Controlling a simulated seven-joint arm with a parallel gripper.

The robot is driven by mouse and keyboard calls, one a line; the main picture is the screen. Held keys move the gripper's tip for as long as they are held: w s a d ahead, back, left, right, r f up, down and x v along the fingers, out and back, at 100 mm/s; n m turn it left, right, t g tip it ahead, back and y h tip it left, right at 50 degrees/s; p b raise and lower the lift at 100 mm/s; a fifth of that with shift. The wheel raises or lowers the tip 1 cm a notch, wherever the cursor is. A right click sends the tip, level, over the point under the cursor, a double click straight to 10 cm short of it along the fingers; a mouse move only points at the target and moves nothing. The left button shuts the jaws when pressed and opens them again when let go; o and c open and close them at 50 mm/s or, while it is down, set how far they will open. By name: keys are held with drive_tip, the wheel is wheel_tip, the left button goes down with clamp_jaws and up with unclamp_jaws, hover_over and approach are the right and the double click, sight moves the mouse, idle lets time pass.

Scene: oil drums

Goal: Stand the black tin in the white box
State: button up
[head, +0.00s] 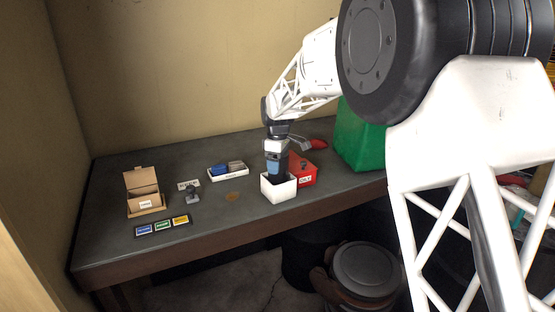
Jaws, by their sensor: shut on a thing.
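The white box (279,193) stands on the grey table near its front edge, right of the middle. My gripper (275,172) points down over the box's opening. It is shut on the black tin (277,179), a small dark shape between the fingers and the box's rim. The tin's lower part is hidden by the box's front wall, so I cannot tell whether it touches the bottom.
A red box (303,172) stands close behind the white box at right, with a green container (359,137) beyond. A white tray (228,174) with blue and grey items, a cardboard box (144,197) and a colored card strip (162,225) lie left.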

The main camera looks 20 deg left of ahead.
drive_tip(key=shift+f, duration=1.05)
drive_tip(key=o, duration=1.1)
drive_tip(key=shift+f, duration=0.1)
drive_tip(key=shift+r, duration=4.05)
